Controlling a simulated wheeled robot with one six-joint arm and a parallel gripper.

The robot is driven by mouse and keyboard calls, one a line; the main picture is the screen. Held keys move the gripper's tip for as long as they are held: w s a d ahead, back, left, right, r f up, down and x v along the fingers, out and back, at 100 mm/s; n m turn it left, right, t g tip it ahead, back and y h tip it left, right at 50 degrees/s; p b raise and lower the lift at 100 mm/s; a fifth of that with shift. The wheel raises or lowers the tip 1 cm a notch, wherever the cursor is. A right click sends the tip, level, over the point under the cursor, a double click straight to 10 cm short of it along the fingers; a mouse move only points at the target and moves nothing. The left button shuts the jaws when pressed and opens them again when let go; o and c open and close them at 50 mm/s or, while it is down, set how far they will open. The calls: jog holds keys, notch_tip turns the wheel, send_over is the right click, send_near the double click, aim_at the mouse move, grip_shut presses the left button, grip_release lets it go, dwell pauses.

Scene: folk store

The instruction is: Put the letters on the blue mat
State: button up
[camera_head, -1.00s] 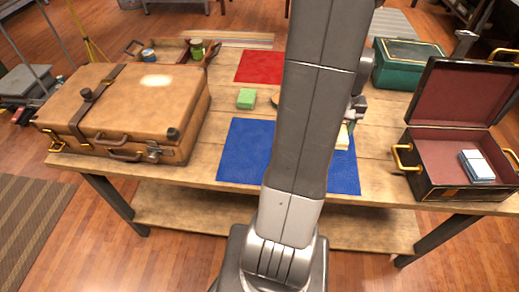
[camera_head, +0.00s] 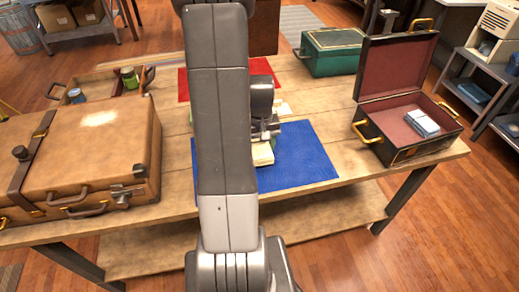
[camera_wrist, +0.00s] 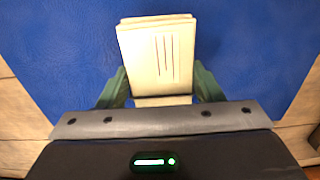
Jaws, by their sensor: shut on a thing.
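A cream bundle of letters (camera_head: 262,154) is between the fingers of my gripper (camera_wrist: 160,92), over the middle of the blue mat (camera_head: 305,160). The letters fill the upper middle of the wrist view (camera_wrist: 158,55), with thin dark red lines on their top face. Blue mat surrounds them there (camera_wrist: 60,50). The green fingers press on both sides of the bundle. I cannot tell whether it touches the mat. My arm hides the mat's left-middle part in the head view.
The open dark case (camera_head: 385,152) at the right holds a blue-and-white stack (camera_head: 422,123). A green case (camera_head: 335,60) stands behind. The tan suitcase (camera_head: 85,150) takes the table's left side. A red mat (camera_head: 183,85) lies behind the arm. Bare wood shows between mat and open case.

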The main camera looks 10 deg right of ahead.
aim_at(260, 146)
jog(key=shift+f, duration=1.05)
jog(key=shift+f, duration=0.1)
jog(key=shift+f, duration=0.15)
jog(key=o, duration=1)
jog(key=shift+r, duration=0.2)
notch_tip(260, 146, up, 12)
jog(key=shift+r, duration=0.1)
